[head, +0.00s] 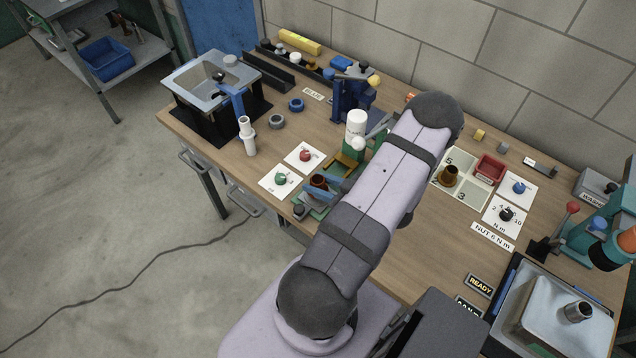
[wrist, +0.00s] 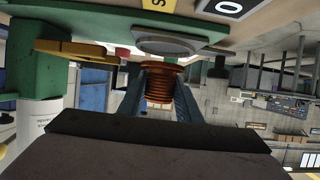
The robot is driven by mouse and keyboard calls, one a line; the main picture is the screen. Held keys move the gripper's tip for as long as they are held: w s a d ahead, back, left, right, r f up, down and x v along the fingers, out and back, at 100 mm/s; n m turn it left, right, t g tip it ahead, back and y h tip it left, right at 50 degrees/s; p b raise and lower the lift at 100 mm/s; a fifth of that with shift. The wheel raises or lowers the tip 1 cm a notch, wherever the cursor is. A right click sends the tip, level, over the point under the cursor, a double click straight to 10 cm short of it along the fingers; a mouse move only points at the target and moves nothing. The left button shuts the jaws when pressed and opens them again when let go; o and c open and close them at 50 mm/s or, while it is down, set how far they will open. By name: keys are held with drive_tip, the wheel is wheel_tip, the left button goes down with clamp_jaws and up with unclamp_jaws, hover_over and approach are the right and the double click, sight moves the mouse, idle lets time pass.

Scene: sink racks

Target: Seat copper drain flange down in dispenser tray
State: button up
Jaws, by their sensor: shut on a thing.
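My gripper (head: 328,190) is shut on a copper drain flange (head: 319,182) at the front of the green dispenser stand. In the wrist view my gripper (wrist: 160,75) has its two fingers on either side of the ribbed copper flange (wrist: 159,88). Its wide rim faces a round grey disc (wrist: 170,45) on the green base (wrist: 105,20). The rim looks close to the disc; I cannot tell whether they touch. In the head view the green base (head: 308,206) is partly hidden by my arm. Another brown-copper piece (head: 449,174) stands in the numbered bin.
A white bottle (head: 356,124) stands behind the flange. Cards with a red knob (head: 305,155) and a green knob (head: 281,179) lie to the left. The numbered bin (head: 474,192) and a red tray (head: 489,168) are right of my arm. A white-topped cylinder (head: 247,135) stands farther left.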

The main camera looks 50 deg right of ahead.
drive_tip(key=shift+f+b, duration=0.85)
drive_tip(key=shift+f, duration=0.3)
idle(1.4)
drive_tip(key=o, duration=1.2)
drive_tip(key=shift+s, duration=0.1)
drive_tip(key=shift+o, duration=0.2)
drive_tip(key=b+v, duration=0.2)
drive_tip(key=v, duration=0.3)
drive_tip(key=shift+s+r, duration=0.1)
drive_tip(key=shift+s, duration=0.25)
drive_tip(key=shift+v, duration=0.85)
drive_tip(key=shift+w+r, duration=0.1)
